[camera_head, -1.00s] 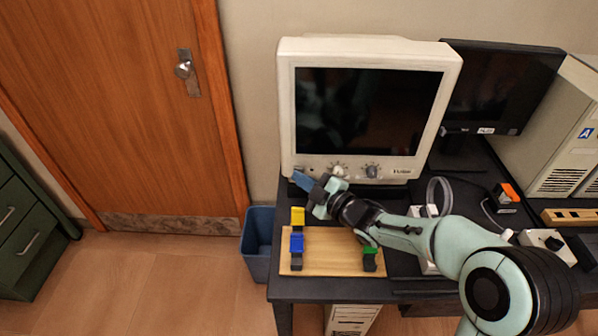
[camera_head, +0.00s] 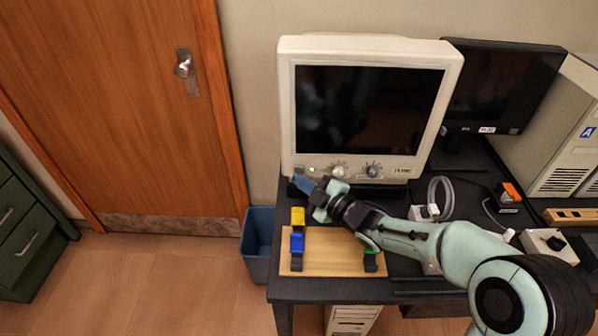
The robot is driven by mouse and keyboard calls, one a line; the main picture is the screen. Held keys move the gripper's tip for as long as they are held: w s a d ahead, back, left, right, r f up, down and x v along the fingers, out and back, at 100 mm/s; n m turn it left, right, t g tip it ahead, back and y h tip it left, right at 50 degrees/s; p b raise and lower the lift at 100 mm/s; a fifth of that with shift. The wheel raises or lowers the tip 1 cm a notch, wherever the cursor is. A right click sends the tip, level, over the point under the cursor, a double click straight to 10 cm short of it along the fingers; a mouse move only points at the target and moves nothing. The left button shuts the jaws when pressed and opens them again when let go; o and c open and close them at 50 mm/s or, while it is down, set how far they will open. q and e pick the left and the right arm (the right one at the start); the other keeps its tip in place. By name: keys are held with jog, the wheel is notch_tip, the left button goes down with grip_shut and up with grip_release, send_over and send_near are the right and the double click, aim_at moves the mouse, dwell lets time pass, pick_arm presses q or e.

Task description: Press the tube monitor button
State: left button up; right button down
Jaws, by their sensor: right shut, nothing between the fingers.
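The tube monitor (camera_head: 440,110) is a cream CRT with a dark screen, standing at the back of the black desk. Its lower bezel has two round knobs, and at the left a small button (camera_head: 299,169) with a green lit spot close by. My right gripper (camera_head: 303,182) is shut and empty, with its bluish fingertips pointing up-left just below the button area. Whether the tips touch the bezel I cannot tell. My left gripper is not in view.
A wooden board (camera_head: 335,262) with yellow, blue and green clamps lies in front of the monitor. A flat black monitor (camera_head: 510,80), a beige computer case (camera_head: 555,140) and a cable stand at the right. A blue bin (camera_head: 258,245) is left of the desk (camera_head: 330,290).

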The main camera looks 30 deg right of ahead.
jog(key=s+a+b, duration=0.2)
jog(key=s+a, duration=0.1)
jog(key=s, duration=0.2)
jog(key=shift+f+b, duration=0.3)
dwell(0.5)
